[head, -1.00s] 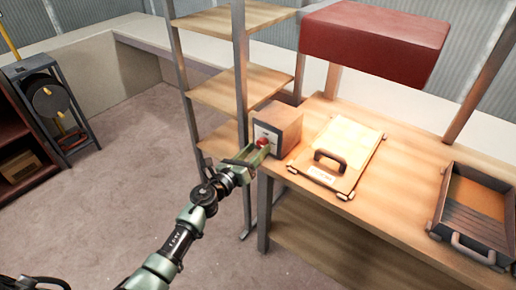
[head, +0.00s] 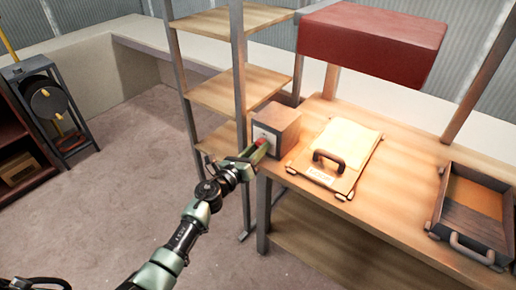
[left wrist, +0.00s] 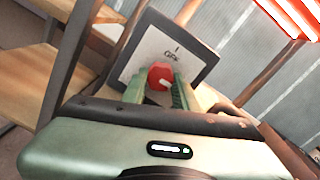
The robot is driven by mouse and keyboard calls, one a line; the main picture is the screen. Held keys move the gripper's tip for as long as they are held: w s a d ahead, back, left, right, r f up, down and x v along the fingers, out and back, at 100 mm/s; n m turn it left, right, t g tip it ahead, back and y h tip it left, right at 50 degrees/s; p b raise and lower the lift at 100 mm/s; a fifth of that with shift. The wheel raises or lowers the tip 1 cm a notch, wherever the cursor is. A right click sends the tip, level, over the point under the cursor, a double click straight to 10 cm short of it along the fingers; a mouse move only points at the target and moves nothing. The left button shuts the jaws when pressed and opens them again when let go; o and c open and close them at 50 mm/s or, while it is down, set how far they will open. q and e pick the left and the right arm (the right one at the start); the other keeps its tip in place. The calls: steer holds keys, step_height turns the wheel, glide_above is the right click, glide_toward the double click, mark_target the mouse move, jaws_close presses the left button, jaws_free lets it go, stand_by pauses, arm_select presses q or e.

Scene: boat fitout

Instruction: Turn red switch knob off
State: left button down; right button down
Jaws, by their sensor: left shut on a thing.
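The red switch knob (left wrist: 160,76) is on the front face of a box (head: 280,123) that stands at the left end of the workbench. In the left wrist view the knob shows a pale mark and sits below a label plate (left wrist: 165,55) with small lettering. My left gripper (head: 261,143) reaches the box front, and its green fingers (left wrist: 158,88) are shut on the knob, one on each side. In the head view the fingers hide most of the knob. My right gripper is not in view.
A wooden shelf rack (head: 225,92) stands close on the left. A red block (head: 372,43) hangs above.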

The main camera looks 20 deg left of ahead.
arm_select(q)
steer(key=n+p, duration=0.2)
steer(key=n, duration=0.2)
steer(key=shift+r, duration=0.15)
steer(key=n+p, duration=0.1)
steer(key=n, duration=0.3)
steer(key=shift+p, duration=0.35)
steer(key=n+p, duration=0.1)
steer(key=n, duration=0.3)
steer(key=shift+r+n+g+p, duration=0.15)
steer(key=shift+n+g+p, duration=0.15)
steer(key=shift+n+g, duration=0.1)
steer(key=n+p, duration=0.1)
steer(key=n, duration=0.3)
steer(key=shift+h, duration=0.4)
steer(key=shift+n, duration=0.3)
steer(key=c, duration=1.1)
jaws_free()
